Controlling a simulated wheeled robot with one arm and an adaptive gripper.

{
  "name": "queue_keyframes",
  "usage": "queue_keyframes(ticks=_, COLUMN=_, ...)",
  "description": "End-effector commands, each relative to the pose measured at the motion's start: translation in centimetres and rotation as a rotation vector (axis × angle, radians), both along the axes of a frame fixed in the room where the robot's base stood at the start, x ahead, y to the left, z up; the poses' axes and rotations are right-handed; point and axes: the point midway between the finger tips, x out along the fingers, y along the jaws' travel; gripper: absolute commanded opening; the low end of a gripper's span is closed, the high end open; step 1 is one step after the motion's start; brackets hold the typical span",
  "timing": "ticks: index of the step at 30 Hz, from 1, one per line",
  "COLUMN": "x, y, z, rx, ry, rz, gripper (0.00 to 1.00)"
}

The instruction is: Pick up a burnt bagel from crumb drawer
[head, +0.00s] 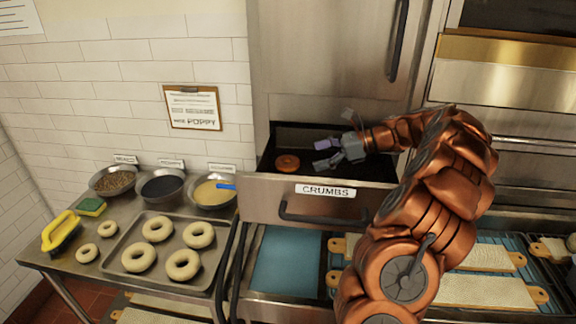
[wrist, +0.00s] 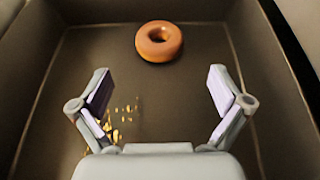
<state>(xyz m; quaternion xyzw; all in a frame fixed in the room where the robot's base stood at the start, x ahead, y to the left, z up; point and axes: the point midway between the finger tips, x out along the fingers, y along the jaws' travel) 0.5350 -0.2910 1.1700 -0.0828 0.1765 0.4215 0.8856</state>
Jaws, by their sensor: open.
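The crumb drawer (head: 318,209) is pulled open and carries a CRUMBS label on its front. One orange-brown bagel (head: 287,162) lies flat on the drawer floor, toward the left in the head view. In the wrist view the bagel (wrist: 159,41) lies near the top middle, ahead of my gripper and apart from it. My gripper (head: 326,154) is inside or just over the drawer, to the right of the bagel. In the wrist view its two fingers (wrist: 161,92) are spread wide with nothing between them. The drawer's right part is hidden behind my arm.
Yellow crumbs (wrist: 122,120) lie on the drawer floor by the left finger. A tray (head: 130,272) of pale bagels and several bowls stand on the steel table at left. A blue-covered section (head: 285,262) and bagel boards (head: 490,291) sit below the drawer.

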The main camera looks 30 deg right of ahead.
Motion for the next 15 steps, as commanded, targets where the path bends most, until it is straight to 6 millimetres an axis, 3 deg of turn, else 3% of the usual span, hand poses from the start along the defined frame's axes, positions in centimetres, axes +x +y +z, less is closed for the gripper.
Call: queue_keyframes(ticks=15, x=3.0, y=4.0, z=-2.5, rx=-0.002, ry=0.000, rz=0.005, gripper=1.00)
